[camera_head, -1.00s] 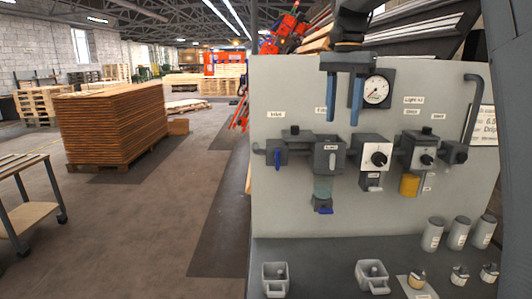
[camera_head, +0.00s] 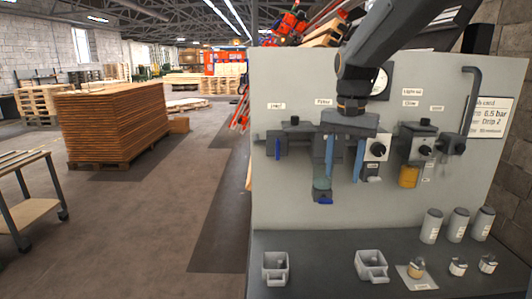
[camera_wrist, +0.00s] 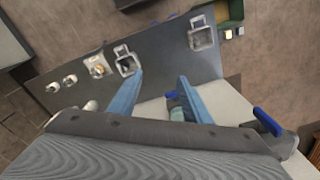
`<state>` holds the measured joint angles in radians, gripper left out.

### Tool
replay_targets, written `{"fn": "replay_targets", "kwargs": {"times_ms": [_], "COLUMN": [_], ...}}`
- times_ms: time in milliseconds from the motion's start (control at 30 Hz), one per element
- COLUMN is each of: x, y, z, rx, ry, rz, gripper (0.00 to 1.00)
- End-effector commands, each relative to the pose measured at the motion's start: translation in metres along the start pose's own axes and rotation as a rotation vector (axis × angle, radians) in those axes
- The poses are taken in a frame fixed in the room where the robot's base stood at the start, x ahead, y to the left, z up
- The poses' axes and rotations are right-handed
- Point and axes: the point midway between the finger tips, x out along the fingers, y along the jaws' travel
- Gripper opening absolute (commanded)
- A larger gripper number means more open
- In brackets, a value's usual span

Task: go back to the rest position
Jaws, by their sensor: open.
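My gripper (camera_head: 344,160) is open, with two blue fingers pointing down in front of the grey panel (camera_head: 285,85). In the head view its fingers overlap the middle of the row of fittings and partly hide a unit there. A bowl with a blue lever (camera_head: 323,192) hangs just left of the fingers. In the wrist view the open fingers (camera_wrist: 155,98) have nothing between them that they hold; the teal bowl (camera_wrist: 177,113) shows beyond, close to the right finger. I cannot tell whether any finger touches a fitting.
The shelf (camera_head: 320,255) below holds a left bin (camera_head: 275,268), a right bin (camera_head: 371,266), several small jars (camera_head: 458,266) and grey cylinders (camera_head: 432,226). An inlet valve with a blue handle (camera_head: 278,148) is at left. An amber-bowled unit (camera_head: 408,176) is at right. Open floor lies left.

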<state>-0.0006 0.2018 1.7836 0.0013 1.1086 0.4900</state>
Motion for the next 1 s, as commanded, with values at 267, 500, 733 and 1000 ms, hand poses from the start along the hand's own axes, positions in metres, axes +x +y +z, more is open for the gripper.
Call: {"fn": "replay_targets", "kwargs": {"times_ms": [267,500,733,1000], "x": [0.139,0.206,0.219,0.218], "y": [0.047,0.083,0.093,0.093], "z": [0.088,0.157,0.174,0.174], "rx": [-0.274,-0.448,-0.491,-0.49], "ry": [0.035,0.068,0.077,0.077], "rz": [-0.014,-0.019,-0.02,-0.02], "gripper": [0.44,0.44,0.44,0.44]}}
